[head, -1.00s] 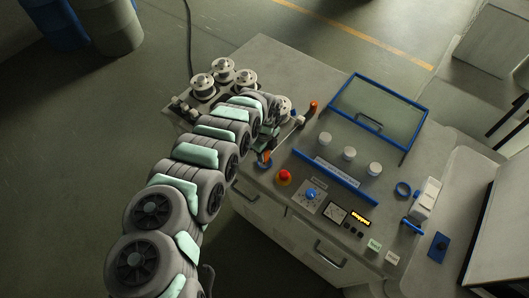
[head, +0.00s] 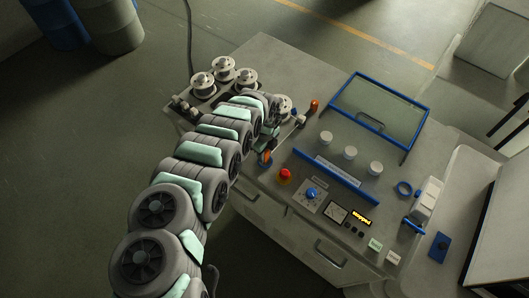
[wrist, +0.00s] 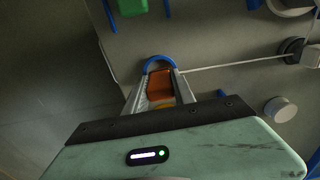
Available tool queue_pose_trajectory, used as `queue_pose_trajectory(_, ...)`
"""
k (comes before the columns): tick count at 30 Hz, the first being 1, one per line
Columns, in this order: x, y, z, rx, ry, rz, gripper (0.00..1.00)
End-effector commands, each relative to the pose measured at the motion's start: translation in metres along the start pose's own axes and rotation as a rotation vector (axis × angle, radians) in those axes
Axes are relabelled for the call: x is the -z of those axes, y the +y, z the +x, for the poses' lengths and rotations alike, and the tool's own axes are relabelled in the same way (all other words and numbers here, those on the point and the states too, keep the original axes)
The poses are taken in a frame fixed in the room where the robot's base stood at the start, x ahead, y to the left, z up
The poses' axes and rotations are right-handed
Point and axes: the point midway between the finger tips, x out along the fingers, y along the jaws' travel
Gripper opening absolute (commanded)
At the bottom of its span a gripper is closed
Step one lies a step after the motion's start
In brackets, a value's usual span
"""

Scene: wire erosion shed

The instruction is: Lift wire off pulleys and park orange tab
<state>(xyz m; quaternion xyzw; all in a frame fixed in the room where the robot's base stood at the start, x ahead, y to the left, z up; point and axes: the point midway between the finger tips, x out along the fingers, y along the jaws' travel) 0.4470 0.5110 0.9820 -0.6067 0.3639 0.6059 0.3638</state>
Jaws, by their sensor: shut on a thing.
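My gripper (wrist: 158,94) is shut on an orange tab (wrist: 160,82) in the wrist view. A blue loop (wrist: 158,64) arches over the tab's far end, around or just beyond the fingertips. A pale wire (wrist: 230,61) runs from beside the tab to a dark pulley (wrist: 291,47) at the right. In the head view my gripper's fingers are mostly hidden behind my arm, and an orange patch (head: 265,158) shows by its end at the table's near edge. Whether the wire touches the pulley's groove cannot be told.
Several metal spools (head: 222,68) stand behind my arm. A red stop button (head: 285,174), white knobs (head: 350,152) and a blue-framed clear cover (head: 380,105) lie to the right. An orange-tipped post (head: 314,105) stands close to my arm.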

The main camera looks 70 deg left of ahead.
Motion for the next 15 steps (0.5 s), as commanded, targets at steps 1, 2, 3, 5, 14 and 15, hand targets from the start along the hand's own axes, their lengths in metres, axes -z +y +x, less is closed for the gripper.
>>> queue_pose_trajectory(1,0.0000,0.0000,0.0025,0.000,0.000,0.000,0.00)
queue_pose_trajectory(2,-0.0001,0.0000,0.0033,0.000,0.000,0.000,0.00)
queue_pose_trajectory(3,-0.0002,0.0001,0.0039,0.000,0.000,-0.001,0.00)
queue_pose_trajectory(5,-0.0004,0.0002,0.0042,0.000,0.000,-0.001,0.00)
queue_pose_trajectory(14,-0.0004,0.0002,0.0039,0.000,0.000,-0.001,0.39)
queue_pose_trajectory(15,-0.0004,0.0002,0.0039,0.000,0.000,-0.001,0.42)
